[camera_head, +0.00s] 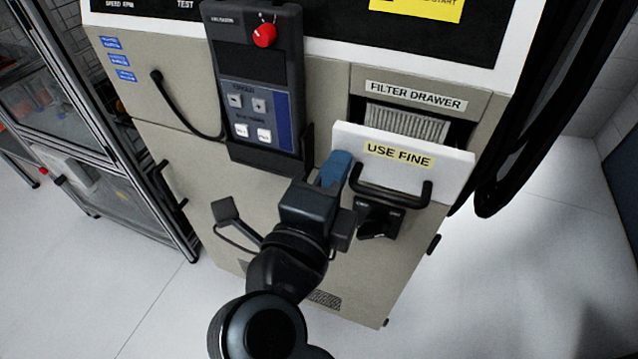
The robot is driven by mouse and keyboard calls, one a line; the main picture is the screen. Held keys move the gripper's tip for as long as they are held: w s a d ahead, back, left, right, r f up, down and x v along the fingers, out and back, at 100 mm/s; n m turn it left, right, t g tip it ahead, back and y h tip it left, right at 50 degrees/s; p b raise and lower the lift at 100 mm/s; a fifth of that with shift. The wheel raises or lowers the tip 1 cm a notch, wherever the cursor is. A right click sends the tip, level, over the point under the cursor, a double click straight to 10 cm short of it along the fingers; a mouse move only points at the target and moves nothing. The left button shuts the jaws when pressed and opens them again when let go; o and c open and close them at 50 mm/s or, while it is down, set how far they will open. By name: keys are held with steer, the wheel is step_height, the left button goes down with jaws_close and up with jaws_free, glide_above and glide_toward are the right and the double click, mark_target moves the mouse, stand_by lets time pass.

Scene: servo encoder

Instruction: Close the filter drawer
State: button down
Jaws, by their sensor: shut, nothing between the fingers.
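The filter drawer (452,166) is pulled out from the beige cabinet. Its white front panel carries a yellow "USE FINE" label and a black bar handle (392,198). Behind the panel the pleated filter (405,123) shows in the opening under the "FILTER DRAWER" sign. My gripper (335,168) is shut and empty, with its blue fingers at the left end of the drawer front, left of the handle. I cannot tell whether the fingertips touch the panel.
A handheld control pendant (258,85) with a red knob hangs in a dark holder just left of the drawer. Thick black hoses (515,130) hang at the right. A metal-framed glass cabinet (85,125) stands at the left. The white floor (520,290) at right is clear.

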steer(key=p+x, duration=0.3)
steer(key=x, duration=0.4)
steer(key=shift+w, duration=0.2)
steer(key=shift+w+d, duration=0.1)
steer(key=shift+w+d+r, duration=0.1)
steer(key=shift+r, duration=0.05)
